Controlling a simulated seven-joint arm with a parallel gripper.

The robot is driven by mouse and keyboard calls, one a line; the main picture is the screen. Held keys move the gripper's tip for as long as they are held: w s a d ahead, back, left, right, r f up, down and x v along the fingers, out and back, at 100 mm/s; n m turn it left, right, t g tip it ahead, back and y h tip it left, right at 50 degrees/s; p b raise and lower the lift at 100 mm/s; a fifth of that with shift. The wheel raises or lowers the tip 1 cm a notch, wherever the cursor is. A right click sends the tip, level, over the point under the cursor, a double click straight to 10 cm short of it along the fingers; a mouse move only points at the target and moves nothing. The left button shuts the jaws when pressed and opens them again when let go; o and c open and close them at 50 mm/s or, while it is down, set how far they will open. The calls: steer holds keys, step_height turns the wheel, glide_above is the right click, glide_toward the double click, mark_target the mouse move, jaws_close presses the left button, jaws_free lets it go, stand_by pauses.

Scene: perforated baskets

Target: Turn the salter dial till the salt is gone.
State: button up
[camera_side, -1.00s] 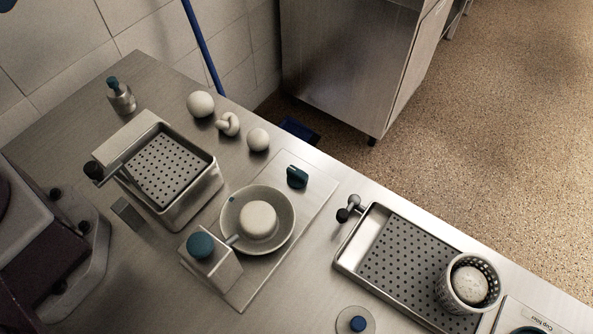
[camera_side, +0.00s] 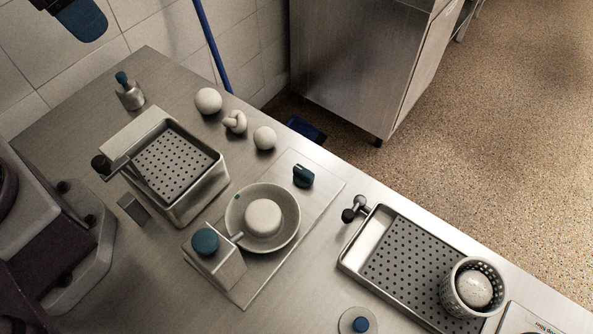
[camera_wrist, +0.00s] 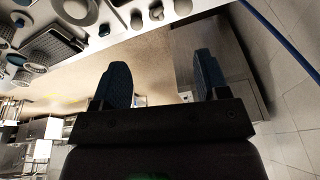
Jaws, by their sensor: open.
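A teal dial (camera_side: 303,176) stands on a flat steel plate (camera_side: 325,184) at its back right end. On the same plate are a grey bowl (camera_side: 289,236) with a rounded white lump (camera_side: 263,217) in it, and a steel box (camera_side: 226,270) with a round teal knob (camera_side: 205,241) and a thin spout over the bowl rim. I cannot tell for certain which knob is the salter's, and no loose salt is distinguishable. My gripper (camera_wrist: 160,80) is open and empty in the wrist view; one blue finger shows at the side view's top left, well away from the plate.
A deep perforated basin (camera_side: 212,187) stands left of the plate. A shallow perforated tray (camera_side: 349,260) with a round basket (camera_side: 449,295) holding a white ball is at right. White balls (camera_side: 208,101) and a knot (camera_side: 235,121) lie near the back edge. A small bottle (camera_side: 131,97) stands behind.

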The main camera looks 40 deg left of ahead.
steer(key=w+d+f+m+g, duration=0.1)
steer(key=w+d+f+g, duration=0.2)
steer(key=w+d+f, duration=0.55)
steer(key=n, duration=0.3)
glide_above(304, 170)
step_height(304, 170, down, 8)
steer(key=r, duration=0.1)
step_height(304, 170, down, 13)
steer(key=shift+f, duration=0.1)
steer(key=shift+c, duration=0.5)
steer(key=c, duration=0.8)
